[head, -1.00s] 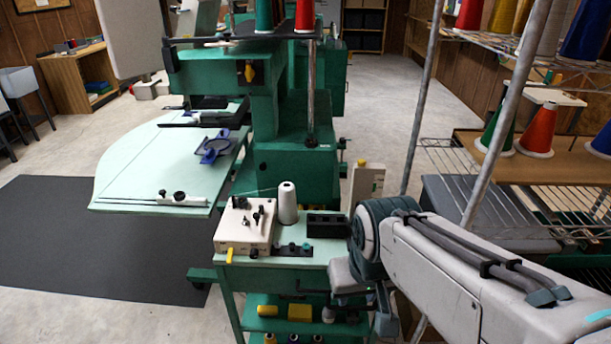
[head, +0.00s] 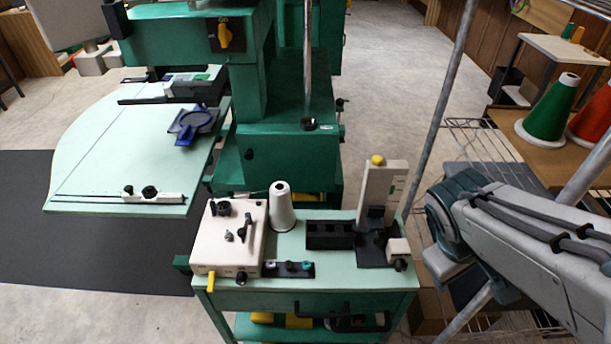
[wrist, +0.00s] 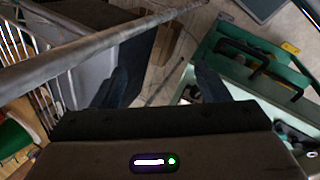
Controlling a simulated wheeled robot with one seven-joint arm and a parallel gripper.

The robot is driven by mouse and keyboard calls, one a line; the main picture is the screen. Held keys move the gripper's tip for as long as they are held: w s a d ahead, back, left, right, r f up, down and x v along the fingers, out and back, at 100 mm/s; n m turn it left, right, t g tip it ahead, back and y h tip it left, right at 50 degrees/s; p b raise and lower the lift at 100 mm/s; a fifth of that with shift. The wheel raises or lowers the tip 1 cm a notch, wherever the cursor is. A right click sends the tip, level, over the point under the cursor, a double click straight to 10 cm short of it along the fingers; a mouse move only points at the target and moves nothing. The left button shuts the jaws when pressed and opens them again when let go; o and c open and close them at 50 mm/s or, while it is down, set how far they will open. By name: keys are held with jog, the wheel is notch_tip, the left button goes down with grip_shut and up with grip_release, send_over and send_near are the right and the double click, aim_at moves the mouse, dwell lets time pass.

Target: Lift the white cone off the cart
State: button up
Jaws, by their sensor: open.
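The white cone (head: 281,208) stands upright on the pale green top of the cart (head: 340,285), in the head view. It is beside the right edge of a cream box with black knobs (head: 232,238). My gripper (wrist: 157,82) is open, its two dark fingers apart with nothing between them. In the head view my arm is at the right, to the right of the cart, and the fingers cannot be made out. The wrist view shows part of the cart (wrist: 222,70) with its black handle at the right; the cone is not seen there.
A black tray (head: 330,235) and an upright cream block with a yellow knob (head: 380,190) stand right of the cone. A slanted metal pole (wrist: 90,48) and wire shelf are close to my arm. The green machine (head: 285,130) rises behind the cart.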

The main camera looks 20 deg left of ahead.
jog(key=w+a+f+n+t+h+b, duration=0.2)
jog(key=w+a+n+t, duration=0.3)
jog(key=n, duration=0.5)
jog(key=n+t+y+b, duration=0.2)
jog(key=n+t+y, duration=0.65)
jog(key=n, duration=1.35)
send_near(277, 200)
jog(key=w+d+r+g+y, duration=0.1)
jog(key=w+g+y, duration=0.1)
jog(key=x, duration=0.7)
jog(key=shift+w+f, duration=0.2)
jog(key=shift+w, duration=0.05)
jog(key=shift+p+x, duration=0.35)
jog(key=shift+x, duration=2.35)
jog(key=shift+d+f, duration=0.15)
jog(key=shift+d, duration=0.05)
jog(key=shift+c, duration=0.3)
jog(key=c, duration=1.1)
